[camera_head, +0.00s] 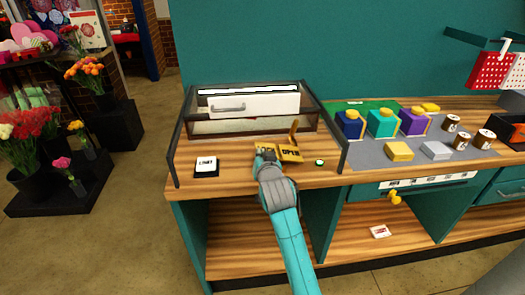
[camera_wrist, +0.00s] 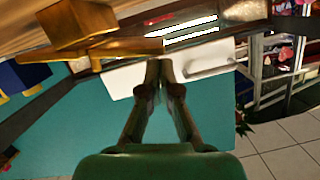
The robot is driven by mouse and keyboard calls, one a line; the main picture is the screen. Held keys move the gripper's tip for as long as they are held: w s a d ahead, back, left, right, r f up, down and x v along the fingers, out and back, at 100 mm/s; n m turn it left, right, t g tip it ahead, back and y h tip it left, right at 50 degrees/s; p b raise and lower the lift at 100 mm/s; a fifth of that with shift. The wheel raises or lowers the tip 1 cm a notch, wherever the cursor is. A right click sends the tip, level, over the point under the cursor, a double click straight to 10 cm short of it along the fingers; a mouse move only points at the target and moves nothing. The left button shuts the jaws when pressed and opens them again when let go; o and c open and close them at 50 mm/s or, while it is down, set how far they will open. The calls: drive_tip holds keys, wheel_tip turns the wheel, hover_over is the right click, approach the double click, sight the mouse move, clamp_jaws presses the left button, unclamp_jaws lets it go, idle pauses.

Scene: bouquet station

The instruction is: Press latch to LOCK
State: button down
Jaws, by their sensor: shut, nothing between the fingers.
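The latch has a yellow plate (camera_head: 290,153) on the wooden counter, with the word OPEN readable on its right part. Its brown lever (camera_head: 294,131) stands up at the plate's right side, tilted slightly. My gripper (camera_head: 265,156) is shut and empty over the plate's left part and hides most of the lettering there. Whether it touches the plate I cannot tell. In the wrist view my shut fingers (camera_wrist: 160,68) point at a white panel with a handle, and a brass-coloured block (camera_wrist: 76,24), seemingly part of the latch, is at upper left.
A case with a white handled front (camera_head: 250,104) stands behind the latch, between dark side rails. A black-framed white label (camera_head: 206,166) lies left, and a small green-topped button (camera_head: 319,162) right. Several coloured boxes (camera_head: 383,124) and spools stand on the grey mat further right.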

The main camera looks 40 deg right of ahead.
drive_tip(key=shift+w+a+f+n, duration=0.1)
drive_tip(key=shift+a+f+n, duration=0.1)
drive_tip(key=shift+f+n, duration=0.2)
idle(0.4)
drive_tip(key=shift+w+a+f+n+g+h, duration=0.15)
drive_tip(key=shift+f+n+h, duration=0.1)
drive_tip(key=shift+f+n, duration=0.2)
drive_tip(key=shift+w+a+f+n+g+h, duration=0.15)
drive_tip(key=shift+f+n+h, duration=0.15)
drive_tip(key=shift+n, duration=0.25)
drive_tip(key=shift+a+f+n+h, duration=0.1)
drive_tip(key=shift+f+n+h, duration=0.15)
drive_tip(key=shift+f+n, duration=0.75)
drive_tip(key=shift+r, duration=0.25)
drive_tip(key=r, duration=0.2)
drive_tip(key=a+r, duration=0.1)
drive_tip(key=shift+a+r, duration=0.1)
drive_tip(key=shift+r, duration=0.25)
drive_tip(key=v, duration=0.9)
drive_tip(key=shift+r, duration=0.2)
drive_tip(key=shift+s+a, duration=0.1)
